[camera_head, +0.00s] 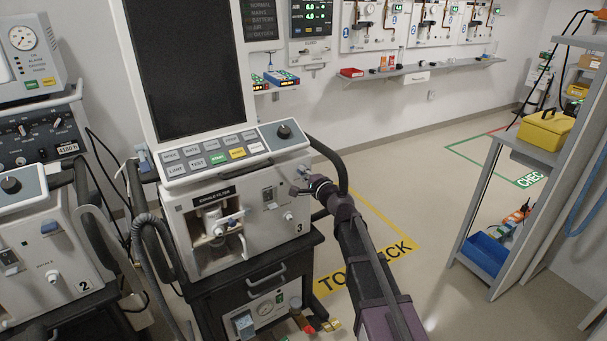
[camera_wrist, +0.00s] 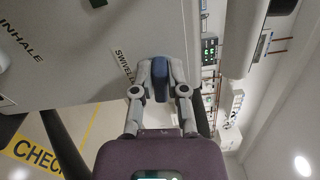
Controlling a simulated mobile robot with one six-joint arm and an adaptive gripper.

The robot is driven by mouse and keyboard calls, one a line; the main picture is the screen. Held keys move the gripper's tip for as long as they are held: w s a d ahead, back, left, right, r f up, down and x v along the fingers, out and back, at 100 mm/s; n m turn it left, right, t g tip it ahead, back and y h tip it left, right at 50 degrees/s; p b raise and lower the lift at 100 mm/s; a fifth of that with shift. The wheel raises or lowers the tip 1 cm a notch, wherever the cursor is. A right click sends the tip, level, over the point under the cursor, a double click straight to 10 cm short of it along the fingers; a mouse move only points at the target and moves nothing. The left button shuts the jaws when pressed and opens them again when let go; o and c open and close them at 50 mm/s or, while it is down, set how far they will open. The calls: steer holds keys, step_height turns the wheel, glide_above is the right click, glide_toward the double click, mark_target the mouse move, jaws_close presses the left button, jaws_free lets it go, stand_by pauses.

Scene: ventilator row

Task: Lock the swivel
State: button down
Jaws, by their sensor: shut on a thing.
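The swivel is a dark blue knob or lever (camera_wrist: 160,84) beside the "SWIVEL" label on a grey panel in the wrist view. My gripper (camera_wrist: 160,72) has its two grey fingers closed on either side of it. In the head view my gripper (camera_head: 306,186) is at the right side of the front of ventilator 3 (camera_head: 255,206), and the swivel is mostly hidden there. I cannot tell from these views whether the swivel is locked.
A black hose or handle (camera_head: 336,160) curves close behind my gripper. Ventilator 2 (camera_head: 45,255) stands to the left. A grey shelf unit (camera_head: 483,205) with a yellow case (camera_head: 546,130) stands at the right. The floor (camera_head: 425,175) between is open.

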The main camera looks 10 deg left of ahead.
steer(key=shift+n, duration=0.9)
steer(key=c, duration=0.7)
jaws_free()
steer(key=shift+f, duration=0.1)
steer(key=shift+o, duration=0.2)
steer(key=shift+s, duration=0.1)
steer(key=v, duration=1.2)
